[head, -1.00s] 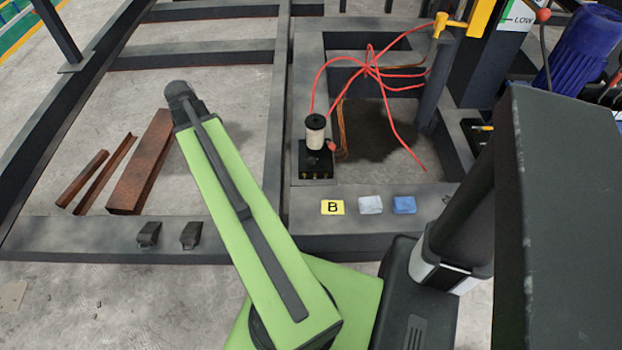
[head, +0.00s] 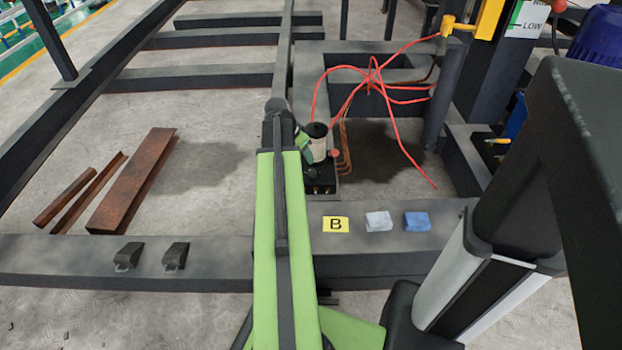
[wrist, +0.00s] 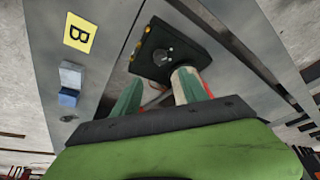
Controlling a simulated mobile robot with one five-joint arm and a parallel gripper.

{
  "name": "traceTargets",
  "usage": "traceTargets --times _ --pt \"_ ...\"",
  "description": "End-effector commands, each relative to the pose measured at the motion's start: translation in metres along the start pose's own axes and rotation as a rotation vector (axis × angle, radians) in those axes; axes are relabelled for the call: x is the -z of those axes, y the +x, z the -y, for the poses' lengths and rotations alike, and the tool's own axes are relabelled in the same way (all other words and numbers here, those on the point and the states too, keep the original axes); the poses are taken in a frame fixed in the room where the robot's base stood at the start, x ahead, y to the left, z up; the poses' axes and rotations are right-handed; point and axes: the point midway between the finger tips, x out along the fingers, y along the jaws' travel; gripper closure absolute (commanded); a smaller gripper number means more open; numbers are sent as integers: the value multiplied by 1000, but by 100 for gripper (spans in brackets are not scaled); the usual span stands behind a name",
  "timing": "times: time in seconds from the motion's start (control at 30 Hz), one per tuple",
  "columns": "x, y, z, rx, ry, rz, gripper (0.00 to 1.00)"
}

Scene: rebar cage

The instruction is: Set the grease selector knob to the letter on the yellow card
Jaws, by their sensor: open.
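The yellow card (head: 335,224) lies on the dark beam and reads B. It also shows in the wrist view (wrist: 79,33), turned on its side. The black selector box (head: 322,186) with brass fittings stands behind it, partly hidden by my arm. In the wrist view the box (wrist: 150,66) carries a round dark dial (wrist: 163,56), which looks like the knob; its setting is too small to read. My gripper (wrist: 168,88) is open, its green fingers short of the dial. A pale cylinder (wrist: 185,86) overlaps the right finger; I cannot tell if they touch.
A white block (head: 378,221) and a blue block (head: 417,222) sit right of the card. Red hoses (head: 372,85) loop behind the box. Rusty steel pieces (head: 133,180) lie at left, and two dark clips (head: 176,256) sit on the front beam.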

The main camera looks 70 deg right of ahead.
Motion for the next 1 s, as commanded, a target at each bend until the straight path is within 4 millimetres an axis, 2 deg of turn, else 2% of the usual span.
traceTargets --times 0.03,0.1,0.4,0.5,0.83,1.0 --pt "-4 23 1 0 1 0 49" --pt "-4 39 0 0 2 0 49" --pt "-3 105 0 0 2 0 49" --pt "-2 119 0 -1 2 0 49" --pt "0 121 -1 -1 1 0 49" --pt "0 121 -1 -1 1 0 70"
